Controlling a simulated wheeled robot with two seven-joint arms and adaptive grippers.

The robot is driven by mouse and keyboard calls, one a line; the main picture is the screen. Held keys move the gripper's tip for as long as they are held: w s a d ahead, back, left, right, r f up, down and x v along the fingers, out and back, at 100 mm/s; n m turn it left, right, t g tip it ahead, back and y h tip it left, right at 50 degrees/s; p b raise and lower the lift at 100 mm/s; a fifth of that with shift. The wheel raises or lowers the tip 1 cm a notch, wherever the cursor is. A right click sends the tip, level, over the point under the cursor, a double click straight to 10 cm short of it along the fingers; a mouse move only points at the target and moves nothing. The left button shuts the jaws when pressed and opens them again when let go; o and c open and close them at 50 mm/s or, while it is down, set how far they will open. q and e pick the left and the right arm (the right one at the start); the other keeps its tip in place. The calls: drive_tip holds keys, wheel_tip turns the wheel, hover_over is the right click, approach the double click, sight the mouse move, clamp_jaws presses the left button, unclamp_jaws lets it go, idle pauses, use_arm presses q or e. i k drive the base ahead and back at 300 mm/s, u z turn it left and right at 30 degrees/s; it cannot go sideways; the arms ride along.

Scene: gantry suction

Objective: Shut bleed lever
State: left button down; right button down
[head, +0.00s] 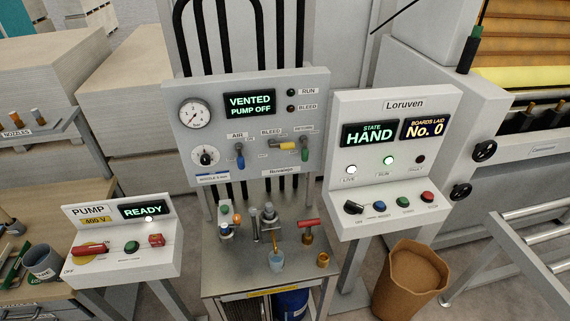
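The bleed lever (287,146) has a yellow handle and sits on the grey valve panel (318,92), below the BLEED label. Its handle lies about horizontal. A blue-handled air lever (240,160) hangs down to its left, and a green-handled lever (305,154) hangs down to its right. The panel display (250,105) reads VENTED, PUMP OFF. The BLEED lamp (291,108) looks dark red. Neither of my grippers shows in the head view.
A pump box (125,267) reading READY stands at left, near a grey mug (42,262). A metal stand (220,283) with fittings and a cup (276,261) is below the panel. The Loruven console (385,216) and a brown bin (405,290) are at right.

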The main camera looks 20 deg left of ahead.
sight(291, 145)
drive_tip(key=k, duration=0.95)
drive_tip(key=u, duration=0.45)
drive_tip(key=i, duration=0.45)
drive_tip(key=u, duration=0.9)
drive_tip(key=i, duration=1.4)
drive_tip(key=z, duration=0.75)
